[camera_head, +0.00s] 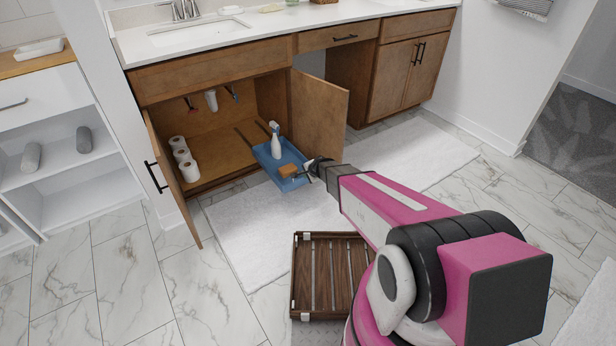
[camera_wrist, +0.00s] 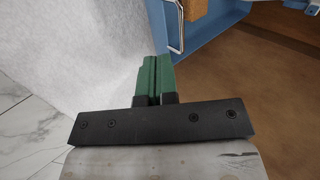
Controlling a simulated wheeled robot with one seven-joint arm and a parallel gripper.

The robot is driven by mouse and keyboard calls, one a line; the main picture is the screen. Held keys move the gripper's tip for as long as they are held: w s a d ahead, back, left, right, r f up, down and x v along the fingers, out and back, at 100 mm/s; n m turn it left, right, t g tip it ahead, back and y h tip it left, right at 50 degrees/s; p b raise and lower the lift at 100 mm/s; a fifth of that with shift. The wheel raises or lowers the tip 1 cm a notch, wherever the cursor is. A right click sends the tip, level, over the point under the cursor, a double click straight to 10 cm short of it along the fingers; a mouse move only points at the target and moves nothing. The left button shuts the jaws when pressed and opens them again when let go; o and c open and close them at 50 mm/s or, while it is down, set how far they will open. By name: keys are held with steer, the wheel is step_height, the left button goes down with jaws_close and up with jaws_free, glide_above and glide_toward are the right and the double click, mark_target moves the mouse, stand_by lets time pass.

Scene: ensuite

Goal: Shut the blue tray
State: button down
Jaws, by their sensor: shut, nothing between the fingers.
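The blue tray (camera_head: 267,160) is pulled out of the open cabinet under the sink, its front end over the white rug. It carries a white spray bottle (camera_head: 276,145) and an orange-brown block like a sponge (camera_head: 288,170). My gripper (camera_head: 312,170) is at the tray's front end. In the wrist view its green fingers (camera_wrist: 155,78) are together and empty. The blue tray (camera_wrist: 215,22) and its metal handle (camera_wrist: 182,28) show just beyond the fingertips. I cannot tell whether they touch.
The left cabinet door (camera_head: 168,185) and right cabinet door (camera_head: 318,112) stand open on either side of the tray. A slatted wooden crate (camera_head: 333,272) is on the floor near my arm. The rug (camera_head: 240,235) is clear at left.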

steer(key=w+a+r+x, duration=0.1)
steer(key=x, duration=1)
steer(key=shift+w+a, duration=0.15)
steer(key=shift+w, duration=0.15)
steer(key=w+a, duration=1)
steer(key=w, duration=0.5)
steer(key=w+a, duration=1)
steer(key=w, duration=0.4)
steer(key=shift+w, duration=0.4)
steer(key=shift+w+a, duration=0.1)
steer(key=shift+r, duration=0.1)
